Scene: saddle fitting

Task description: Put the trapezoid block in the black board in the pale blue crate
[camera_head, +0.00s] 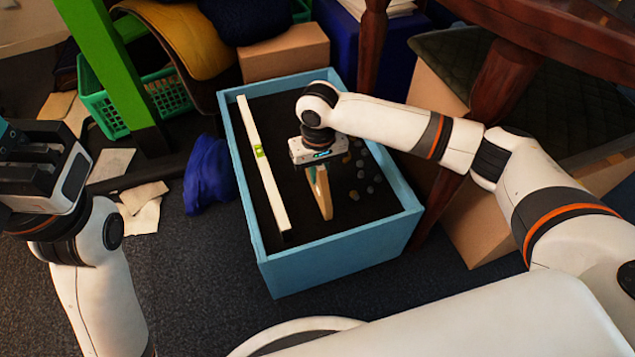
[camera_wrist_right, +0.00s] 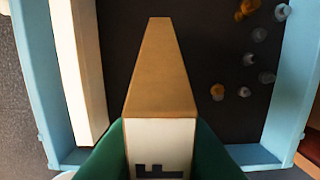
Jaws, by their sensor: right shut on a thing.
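The tan, wedge-shaped trapezoid block (camera_head: 321,192) is in my right gripper (camera_head: 320,168), inside the pale blue crate (camera_head: 335,257). In the right wrist view the block (camera_wrist_right: 159,68) narrows away from me, with a white, black-marked end face between the green fingers. The black board (camera_head: 283,120) shows as a dark surface inside the crate, below the gripper. I cannot tell whether the block touches the board. My left gripper (camera_head: 38,160) is at the far left, away from the crate; its fingers are not clear.
A long white bar with a green vial (camera_head: 262,165) lies along the crate's left side. Several small grey and amber knobs (camera_head: 362,178) are to the right of the block. A blue cloth (camera_head: 208,175) and green basket (camera_head: 165,95) are left of the crate; a dark wooden leg (camera_head: 372,50) stands behind.

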